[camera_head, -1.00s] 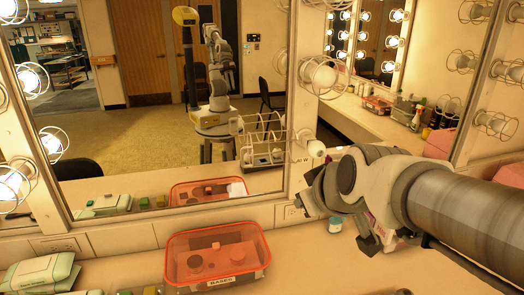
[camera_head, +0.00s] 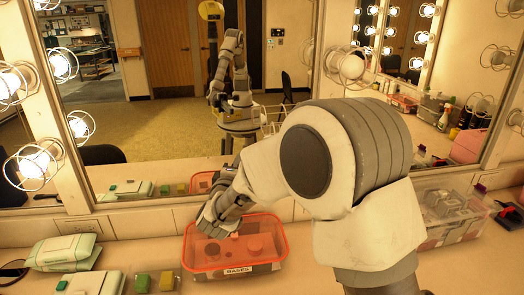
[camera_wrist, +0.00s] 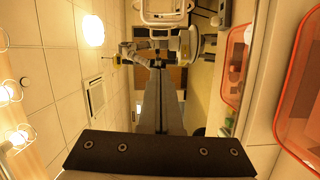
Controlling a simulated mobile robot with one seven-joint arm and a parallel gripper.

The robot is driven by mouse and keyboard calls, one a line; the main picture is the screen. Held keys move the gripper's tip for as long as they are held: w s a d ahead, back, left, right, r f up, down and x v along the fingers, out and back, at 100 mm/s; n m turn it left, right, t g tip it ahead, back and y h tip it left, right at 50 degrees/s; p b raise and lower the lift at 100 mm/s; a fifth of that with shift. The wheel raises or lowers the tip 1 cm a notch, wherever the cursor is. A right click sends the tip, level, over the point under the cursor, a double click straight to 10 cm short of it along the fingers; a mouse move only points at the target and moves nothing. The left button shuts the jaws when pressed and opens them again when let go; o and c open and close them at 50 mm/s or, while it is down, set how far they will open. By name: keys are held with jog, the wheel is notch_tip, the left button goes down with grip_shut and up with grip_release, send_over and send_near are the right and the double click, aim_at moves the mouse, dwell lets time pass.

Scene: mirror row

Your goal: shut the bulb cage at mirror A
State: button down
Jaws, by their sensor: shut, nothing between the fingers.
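Higher on the post, another round wire cage surrounds an unlit bulb (camera_head: 348,66). My gripper (camera_head: 208,222) is in front of the mirror, over the left part of the red bin in the picture, and apart from the cage. In the wrist view my gripper (camera_wrist: 160,78) has its fingers together and empty.
A red translucent bin (camera_head: 236,268) stands on the counter below my gripper. Wipe packs (camera_head: 62,252) and small green and yellow blocks (camera_head: 153,281) lie left. A clear box (camera_head: 450,215) stands right. Lit caged bulbs (camera_head: 35,162) line the left post. The mirror reflects the room and me.

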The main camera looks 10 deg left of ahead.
jog(key=w+d+p, duration=0.1)
jog(key=w+d, duration=0.2)
jog(key=w, duration=0.5)
jog(key=shift+w+d+f+h+p, duration=0.25)
jog(key=shift+f+h+p, duration=0.05)
jog(key=shift+f+p, duration=0.1)
dwell(0.5)
